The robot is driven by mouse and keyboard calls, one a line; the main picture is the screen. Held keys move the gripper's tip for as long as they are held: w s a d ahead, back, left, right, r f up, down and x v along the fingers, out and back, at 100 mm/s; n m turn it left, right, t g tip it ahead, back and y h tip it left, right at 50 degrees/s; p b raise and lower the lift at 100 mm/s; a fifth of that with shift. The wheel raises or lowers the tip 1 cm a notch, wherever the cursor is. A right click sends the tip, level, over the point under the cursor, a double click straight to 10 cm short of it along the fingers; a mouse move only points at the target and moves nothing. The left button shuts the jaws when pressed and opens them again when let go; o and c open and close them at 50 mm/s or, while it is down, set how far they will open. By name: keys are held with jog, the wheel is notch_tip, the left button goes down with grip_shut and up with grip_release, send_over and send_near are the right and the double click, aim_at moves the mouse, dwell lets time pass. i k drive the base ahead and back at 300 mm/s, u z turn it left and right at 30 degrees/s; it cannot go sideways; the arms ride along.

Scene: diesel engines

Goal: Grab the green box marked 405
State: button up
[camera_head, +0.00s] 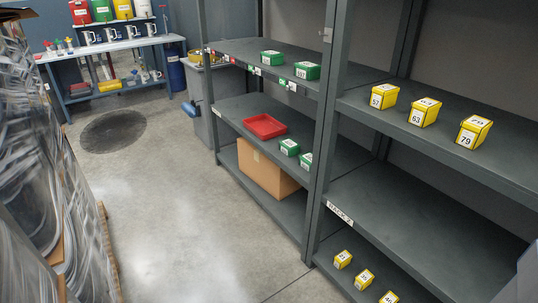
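Two small green boxes stand on the upper shelf of the left rack: a far one (272,58) and a nearer one (307,70). Two more green boxes are on the shelf below: one (289,147) right of a red tray, and another (306,160) partly hidden by the rack's upright post. Their white labels are too small to read, so I cannot tell which is marked 405. My gripper is not in view.
The red tray (266,126) and a cardboard box (267,170) are in the left rack. Yellow numbered boxes (424,112) stand on the right rack's upper and lower shelves. A workbench (112,46) is at the back. Wrapped goods (50,170) line the left; the floor (190,210) between is clear.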

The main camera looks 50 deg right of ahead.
aim_at(290, 147)
jog(key=z, duration=0.7)
jog(key=i, duration=1.6)
jog(key=u, duration=0.7)
jog(key=k, duration=0.9)
jog(key=z, duration=0.1)
